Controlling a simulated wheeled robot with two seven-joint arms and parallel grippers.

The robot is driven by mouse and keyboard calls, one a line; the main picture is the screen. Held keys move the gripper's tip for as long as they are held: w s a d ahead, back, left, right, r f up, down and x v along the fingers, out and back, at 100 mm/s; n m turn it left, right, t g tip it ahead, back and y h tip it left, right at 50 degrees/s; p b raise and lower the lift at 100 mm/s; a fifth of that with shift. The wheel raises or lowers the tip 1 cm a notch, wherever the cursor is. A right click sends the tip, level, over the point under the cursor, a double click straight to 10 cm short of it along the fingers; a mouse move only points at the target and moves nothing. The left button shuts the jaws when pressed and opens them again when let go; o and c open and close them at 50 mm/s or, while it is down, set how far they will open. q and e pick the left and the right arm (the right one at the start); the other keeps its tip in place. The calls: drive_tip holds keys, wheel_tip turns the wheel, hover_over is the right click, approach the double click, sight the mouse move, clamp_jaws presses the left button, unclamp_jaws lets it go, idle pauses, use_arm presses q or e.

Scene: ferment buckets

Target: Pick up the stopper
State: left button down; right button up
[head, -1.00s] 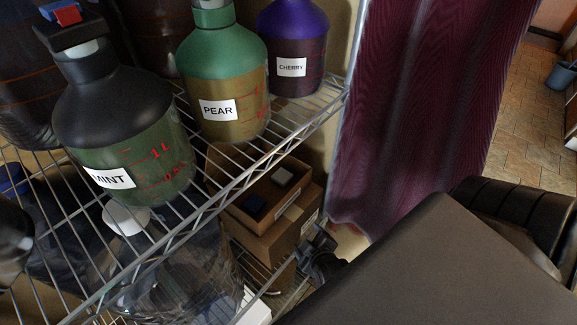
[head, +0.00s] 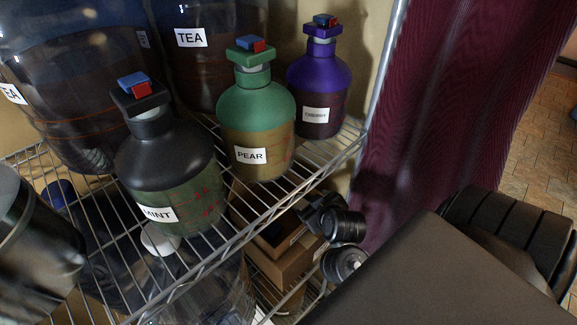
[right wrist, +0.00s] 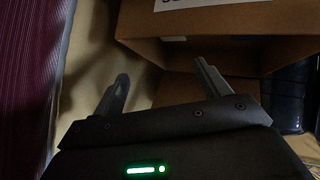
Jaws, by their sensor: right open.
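I cannot tell for certain which thing is the stopper. The mint bottle (head: 165,165), the pear bottle (head: 255,108) and the cherry bottle (head: 320,80) carry caps topped with small blue and red pieces. Below the wire shelf is an open cardboard box (head: 270,268), partly hidden by my right gripper (head: 318,214). In the right wrist view my right gripper (right wrist: 162,70) is open, with nothing between its fingers, facing the cardboard box (right wrist: 230,18). My left gripper is not in view.
The wire shelf (head: 262,218) has a raised front rail above the box. Large dark tea vessels (head: 85,90) stand behind the bottles. A maroon curtain (head: 440,100) hangs to the right. A clear vessel (head: 205,295) stands on the lower level.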

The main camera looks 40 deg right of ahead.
sight(302, 205)
drive_tip(key=g+y, duration=0.1)
drive_tip(key=g, duration=0.1)
drive_tip(key=w+g+y, duration=0.1)
drive_tip(key=shift+d+f+y, duration=0.2)
drive_tip(key=shift+f+y, duration=0.05)
drive_tip(key=shift+y, duration=0.05)
drive_tip(key=b+x, duration=0.1)
drive_tip(key=x, duration=0.3)
drive_tip(key=shift+w+f+b, duration=0.2)
drive_tip(key=shift+f+b, duration=0.1)
drive_tip(key=shift+b, duration=0.05)
drive_tip(key=shift+b+x, duration=0.95)
drive_tip(key=shift+x, duration=2.05)
drive_tip(key=shift+w, duration=0.15)
drive_tip(key=shift+r, duration=0.1)
drive_tip(key=shift+d, duration=0.1)
